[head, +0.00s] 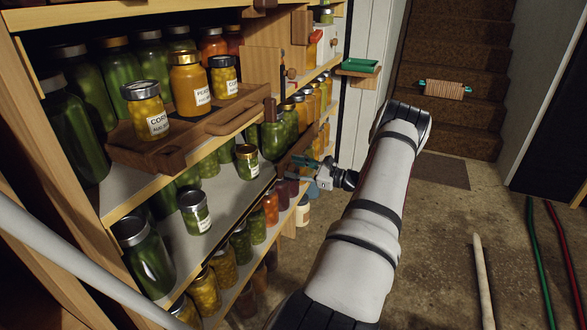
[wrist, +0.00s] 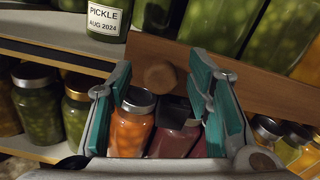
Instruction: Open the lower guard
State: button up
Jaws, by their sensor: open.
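The lower guard looks like a brown wooden bar (head: 297,148) along the front of the middle shelf in the head view. In the wrist view it is a wooden board (wrist: 148,48) with a round wooden knob (wrist: 160,77). My gripper (head: 311,170) is at the shelf front, beside this bar. In the wrist view my gripper (wrist: 162,72) is open, with teal finger pads on either side of the knob. The knob appears between the fingers; I cannot tell whether either finger touches it.
A wooden tray (head: 178,151) with a handle and several jars sticks out from the upper shelf. A jar labelled pickle (wrist: 104,18) stands left of the guard. Orange (wrist: 130,128) and dark red jars stand below. Open floor (head: 430,225) lies right of the shelves.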

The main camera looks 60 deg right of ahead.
jog(key=s, duration=1.1)
jog(key=shift+d, duration=0.45)
jog(key=shift+s, duration=0.1)
